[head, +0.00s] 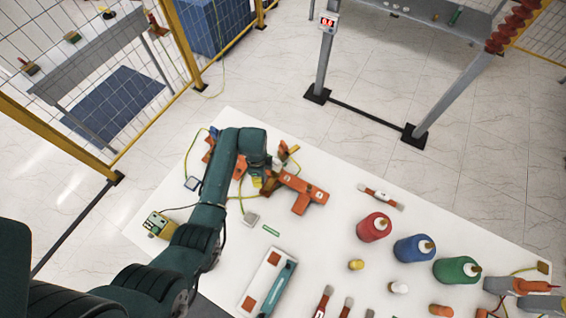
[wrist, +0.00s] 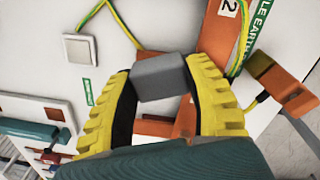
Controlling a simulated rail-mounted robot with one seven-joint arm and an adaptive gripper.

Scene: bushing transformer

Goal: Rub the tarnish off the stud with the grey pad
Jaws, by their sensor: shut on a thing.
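My gripper (wrist: 163,84) has yellow ribbed fingers, shut on the grey pad (wrist: 158,70), a plain block held between the fingertips in the wrist view. In the head view my gripper (head: 264,183) is low over the white table, beside an orange bracket (head: 302,192); the pad cannot be made out there. In the wrist view an orange bar (wrist: 222,38) marked 2 lies just beyond the pad, and more orange shows between the fingers. I cannot pick out the stud in either view; the pad, fingers or arm may hide it. Contact between pad and stud cannot be told.
Green-yellow cables run by the gripper, one to a pale square plate (wrist: 80,50). An orange block (wrist: 282,88) stands at right in the wrist view. A white tray (head: 254,291) lies at front.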

